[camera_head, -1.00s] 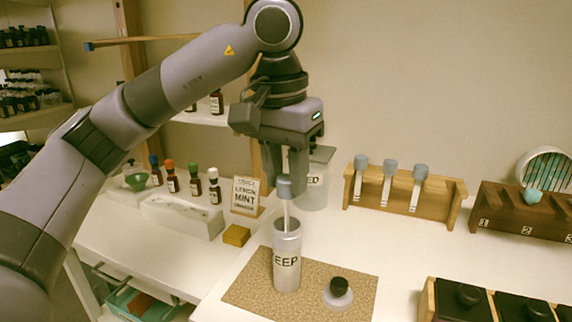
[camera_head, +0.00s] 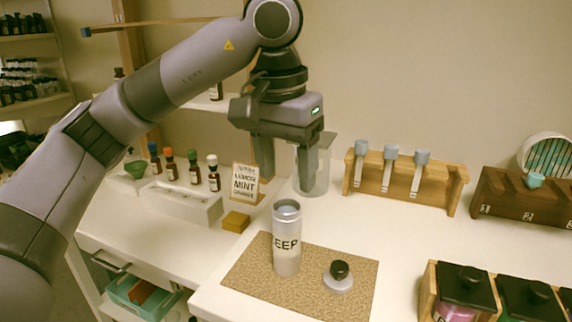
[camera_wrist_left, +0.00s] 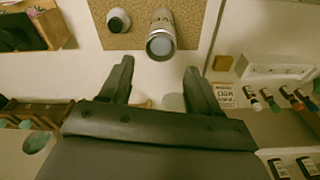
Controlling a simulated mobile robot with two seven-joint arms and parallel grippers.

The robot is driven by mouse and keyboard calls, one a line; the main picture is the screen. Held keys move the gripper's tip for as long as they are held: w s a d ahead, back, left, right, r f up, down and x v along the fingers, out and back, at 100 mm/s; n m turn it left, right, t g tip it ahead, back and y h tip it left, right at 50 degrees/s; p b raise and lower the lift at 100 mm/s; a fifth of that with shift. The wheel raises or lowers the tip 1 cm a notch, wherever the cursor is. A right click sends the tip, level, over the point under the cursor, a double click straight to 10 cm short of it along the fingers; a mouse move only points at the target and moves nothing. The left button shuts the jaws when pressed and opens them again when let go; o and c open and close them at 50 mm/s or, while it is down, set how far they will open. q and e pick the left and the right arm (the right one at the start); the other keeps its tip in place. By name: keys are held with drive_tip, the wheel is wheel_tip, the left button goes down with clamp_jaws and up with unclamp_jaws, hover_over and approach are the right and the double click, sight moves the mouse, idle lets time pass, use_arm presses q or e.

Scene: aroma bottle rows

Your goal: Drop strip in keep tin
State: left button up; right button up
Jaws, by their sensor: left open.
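The keep tin (camera_head: 287,240) is a silver cylinder lettered "EEP" in what shows, standing upright on a cork mat (camera_head: 250,283). Its top is open, and a blue-grey cap end of the strip (camera_head: 287,210) shows inside the mouth. The tin also shows in the left wrist view (camera_wrist_left: 161,30) with something blue-grey in its mouth. My left gripper (camera_head: 287,172) is open and empty, above and behind the tin, apart from it. In the left wrist view its fingers (camera_wrist_left: 158,75) are spread. The tin's lid with black knob (camera_head: 339,276) lies on the mat. My right gripper is not in view.
A wooden rack (camera_head: 405,182) with three capped strips stands behind. A clear jar (camera_head: 314,170) is just behind the gripper. Dark-lidded boxes (camera_head: 465,287) stand front right, a numbered block (camera_head: 525,206) far right. Bottles (camera_head: 194,170), a sign (camera_head: 244,183) and a yellow block (camera_head: 236,221) are left.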

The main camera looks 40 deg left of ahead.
use_arm(q)
wheel_tip(320, 180, up, 7)
drive_tip(key=p, duration=0.2)
drive_tip(key=shift+s, duration=0.45)
idle(0.4)
